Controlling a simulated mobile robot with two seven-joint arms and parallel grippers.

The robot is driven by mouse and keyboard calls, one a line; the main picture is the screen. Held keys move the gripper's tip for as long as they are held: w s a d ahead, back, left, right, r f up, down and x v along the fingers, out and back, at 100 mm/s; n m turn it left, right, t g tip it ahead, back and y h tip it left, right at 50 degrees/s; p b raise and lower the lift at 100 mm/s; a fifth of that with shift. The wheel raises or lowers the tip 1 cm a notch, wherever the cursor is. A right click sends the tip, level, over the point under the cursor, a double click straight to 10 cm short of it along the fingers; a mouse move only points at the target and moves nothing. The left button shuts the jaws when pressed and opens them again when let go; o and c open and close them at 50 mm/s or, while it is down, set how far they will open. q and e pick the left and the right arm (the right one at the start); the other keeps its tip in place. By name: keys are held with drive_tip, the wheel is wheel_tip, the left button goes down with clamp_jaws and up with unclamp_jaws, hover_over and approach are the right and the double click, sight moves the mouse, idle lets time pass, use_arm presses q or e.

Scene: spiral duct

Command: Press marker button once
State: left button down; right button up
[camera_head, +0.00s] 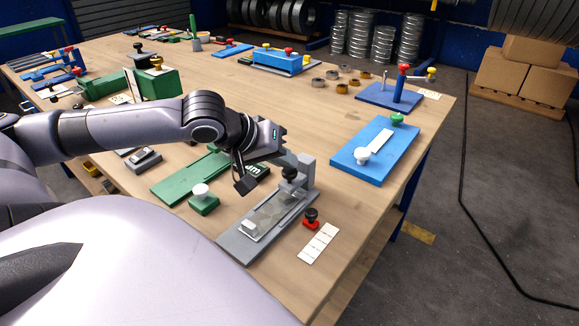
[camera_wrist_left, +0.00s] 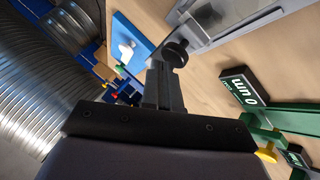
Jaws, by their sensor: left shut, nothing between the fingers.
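A grey fixture (camera_head: 262,222) with an upright post lies near the table's front right, and a black round knob (camera_head: 290,174) sits on its post side. The knob also shows in the left wrist view (camera_wrist_left: 177,51), just beyond my fingertips. A small red block with a black knob (camera_head: 311,217) stands right of the fixture. No label shows which of these knobs is the marker button. Contact with the knob cannot be told. My right gripper is out of view.
A white marked strip (camera_head: 319,243) lies beside the red block. A green plate (camera_head: 180,180) and a green block with a white knob (camera_head: 203,200) are to the left. A blue board with a white knob (camera_head: 375,150) is at the right. Bare wood lies between.

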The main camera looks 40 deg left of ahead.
sight(285, 172)
use_arm(q)
drive_tip(key=shift+f+b, duration=0.4)
drive_tip(key=shift+f, duration=0.3)
idle(0.4)
drive_tip(key=shift+r, duration=0.1)
drive_tip(key=shift+r+p, duration=1.15)
drive_tip(key=shift+p, duration=0.25)
wheel_tip(285, 172, up, 3)
drive_tip(key=p, duration=0.3)
drive_tip(key=shift+r, duration=0.1)
drive_tip(key=shift+r+p, duration=0.7)
drive_tip(key=shift+r, duration=0.2)
drive_tip(key=shift+s, duration=0.15)
